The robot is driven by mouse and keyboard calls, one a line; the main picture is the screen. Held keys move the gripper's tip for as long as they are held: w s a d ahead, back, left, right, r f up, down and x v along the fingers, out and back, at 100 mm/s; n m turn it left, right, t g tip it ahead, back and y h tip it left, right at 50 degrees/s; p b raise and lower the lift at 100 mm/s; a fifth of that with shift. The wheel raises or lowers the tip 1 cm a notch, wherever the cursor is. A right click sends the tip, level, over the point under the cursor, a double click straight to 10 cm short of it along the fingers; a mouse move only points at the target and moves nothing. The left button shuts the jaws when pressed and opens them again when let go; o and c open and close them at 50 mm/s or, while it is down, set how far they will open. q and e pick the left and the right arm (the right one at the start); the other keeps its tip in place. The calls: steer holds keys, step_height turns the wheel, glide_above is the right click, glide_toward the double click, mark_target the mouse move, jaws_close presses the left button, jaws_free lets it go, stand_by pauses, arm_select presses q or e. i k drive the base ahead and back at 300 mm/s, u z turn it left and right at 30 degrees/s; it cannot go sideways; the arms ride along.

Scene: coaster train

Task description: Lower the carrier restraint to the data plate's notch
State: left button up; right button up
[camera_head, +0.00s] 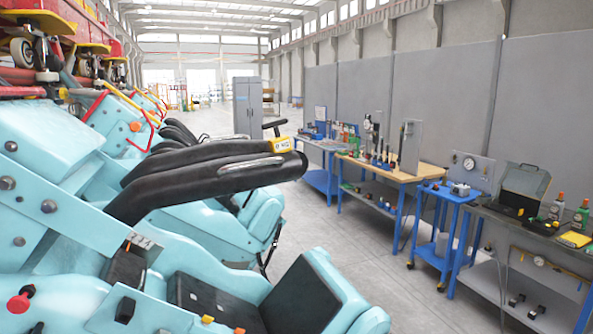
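The carrier restraint (205,184) is a thick black padded bar. It slants up from the near teal carrier and reaches out level to the right, raised above the seat. A small pale plate (139,240) with dark lettering, perhaps the data plate, is on the teal carrier body near the bar's lower end. I cannot make out a notch on it. The near seat (305,295) has a black pad and lies below the bar. Neither of my grippers is in view.
More teal carriers (215,225) stand behind the near one. Red and yellow wheeled train parts (45,40) are overhead at the upper left. Workbenches with tools (390,172) and a small blue cart (445,195) line the right wall. The grey floor (350,240) between is clear.

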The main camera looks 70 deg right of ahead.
mark_target(220, 166)
steer(key=k, duration=0.25)
steer(key=z, duration=1.15)
